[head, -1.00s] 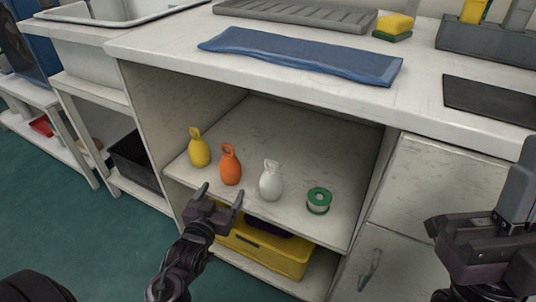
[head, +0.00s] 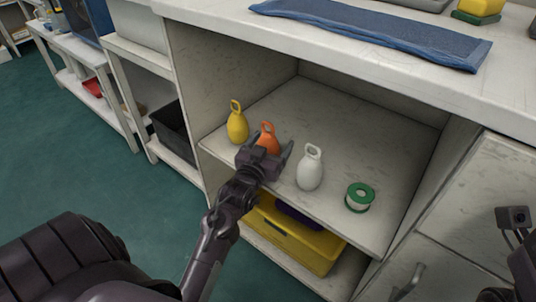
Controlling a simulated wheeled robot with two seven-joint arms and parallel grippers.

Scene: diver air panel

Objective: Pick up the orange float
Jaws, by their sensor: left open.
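The orange float (head: 267,134) stands upright on the cabinet shelf near its front edge. Its ring top and upper body show; its lower body is hidden behind my left gripper. My left gripper (head: 270,146) is open, in front of the orange float, with its fingers pointing towards it. One finger shows on either side of the float's lower part. I cannot tell whether the fingers touch it. Parts of my right arm show at the lower right edge, but its gripper fingers are not in view.
A yellow float (head: 237,127) stands close to the left and a white float (head: 309,170) to the right. A green-rimmed tape roll (head: 359,197) lies farther right. The countertop (head: 330,55) overhangs the shelf (head: 335,115), whose back is clear. A yellow bin (head: 290,240) sits below.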

